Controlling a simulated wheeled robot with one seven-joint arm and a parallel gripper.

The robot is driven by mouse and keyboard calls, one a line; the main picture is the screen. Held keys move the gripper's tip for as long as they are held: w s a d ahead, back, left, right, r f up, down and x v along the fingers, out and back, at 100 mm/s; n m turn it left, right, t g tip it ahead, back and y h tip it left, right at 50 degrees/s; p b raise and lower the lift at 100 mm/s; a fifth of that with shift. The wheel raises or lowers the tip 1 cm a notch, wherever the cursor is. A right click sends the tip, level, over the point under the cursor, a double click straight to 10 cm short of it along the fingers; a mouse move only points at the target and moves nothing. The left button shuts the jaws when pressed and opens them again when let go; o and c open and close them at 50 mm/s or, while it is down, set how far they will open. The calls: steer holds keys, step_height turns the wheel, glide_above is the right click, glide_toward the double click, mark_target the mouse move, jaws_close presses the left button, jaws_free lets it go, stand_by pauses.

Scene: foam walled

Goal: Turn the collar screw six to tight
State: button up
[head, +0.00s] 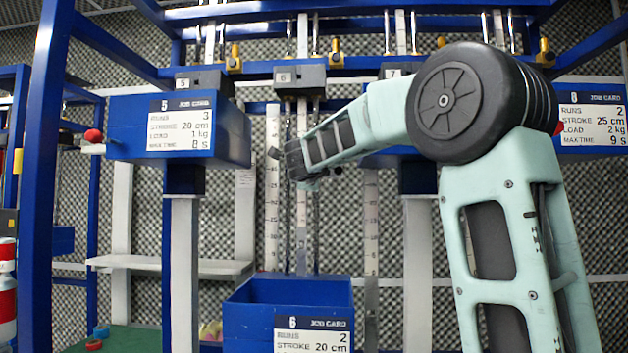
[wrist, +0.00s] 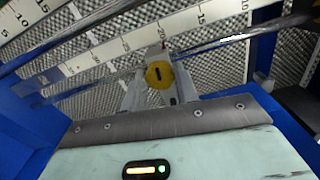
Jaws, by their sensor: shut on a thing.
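In the wrist view, a round yellow knob with a dark slot, which looks like the collar screw (wrist: 159,77), sits between my fingertips. My gripper (wrist: 160,88) is shut on it, with one pale finger on each side. In the head view my gripper (head: 283,160) is at the rods and scales of station six, below the block marked 6 (head: 300,79). The screw is hidden there behind my gripper. The blue box of station six (head: 255,312) hangs low, below my gripper, with a card marked 6.
Blue box five (head: 127,142) is at the left and box eight's card (head: 591,125) at the right. Block seven (head: 398,70) is partly hidden by my arm. Brass-coloured parts (head: 335,52) sit along the upper beam. Thin rods and scales (head: 272,190) stand close around my gripper.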

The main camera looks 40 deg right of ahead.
steer(key=shift+f+m+b, duration=0.1)
steer(key=shift+m+b, duration=4.85)
steer(key=shift+m, duration=3.35)
steer(key=o, duration=1)
steer(key=b+v, duration=0.4)
steer(key=v, duration=1.3)
steer(key=shift+s+a, duration=0.1)
steer(key=shift+a, duration=0.15)
